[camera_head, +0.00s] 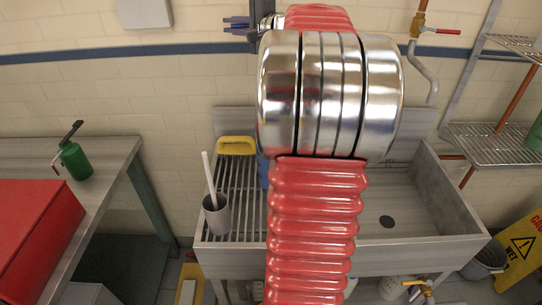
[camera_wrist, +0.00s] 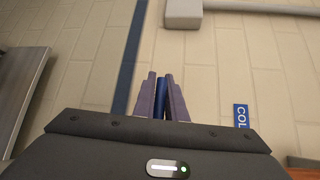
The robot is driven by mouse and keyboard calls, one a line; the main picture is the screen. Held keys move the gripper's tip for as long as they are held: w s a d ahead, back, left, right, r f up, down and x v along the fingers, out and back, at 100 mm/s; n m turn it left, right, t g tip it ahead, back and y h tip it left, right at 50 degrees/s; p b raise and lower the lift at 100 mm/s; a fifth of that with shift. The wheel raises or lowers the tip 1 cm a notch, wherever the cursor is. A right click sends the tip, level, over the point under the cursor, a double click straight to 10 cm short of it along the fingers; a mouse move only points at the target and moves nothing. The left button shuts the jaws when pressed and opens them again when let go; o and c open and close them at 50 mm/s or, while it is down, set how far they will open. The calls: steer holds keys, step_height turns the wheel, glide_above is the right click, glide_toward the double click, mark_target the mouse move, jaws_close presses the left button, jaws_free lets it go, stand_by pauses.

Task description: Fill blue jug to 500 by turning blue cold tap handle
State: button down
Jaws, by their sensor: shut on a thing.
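My gripper (camera_wrist: 162,78) is shut on the blue cold tap handle (camera_wrist: 160,98), whose blue strip shows between the two fingers in the wrist view. In the head view my gripper (camera_head: 235,23) is at the wall, left of my silver arm joint. The cold tap's spout is hidden too.
A blue COLD label (camera_wrist: 241,115) is on the wall. A red-handled tap (camera_head: 447,31) is at the right. The steel sink (camera_head: 437,180) holds a grey cup (camera_head: 217,218) with a white stick and a yellow item (camera_head: 236,146) on its ribbed left side.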

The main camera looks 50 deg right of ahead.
steer(key=shift+f, duration=0.2)
steer(key=shift+s+d+r+m+t, duration=0.1)
steer(key=shift+r+m+t, duration=0.65)
steer(key=shift+r, duration=0.15)
steer(key=shift+s+d+r+m+t, duration=0.1)
steer(key=shift+r+m+t, duration=0.55)
steer(key=shift+r+m, duration=0.15)
steer(key=shift+r, duration=0.15)
steer(key=shift+s+d+r+m+t+h, duration=0.2)
steer(key=shift+r+m+t+h, duration=0.2)
steer(key=shift+r+m+t, duration=0.25)
steer(key=shift+a+f, duration=0.1)
steer(key=shift+f, duration=0.05)
stand_by(2.1)
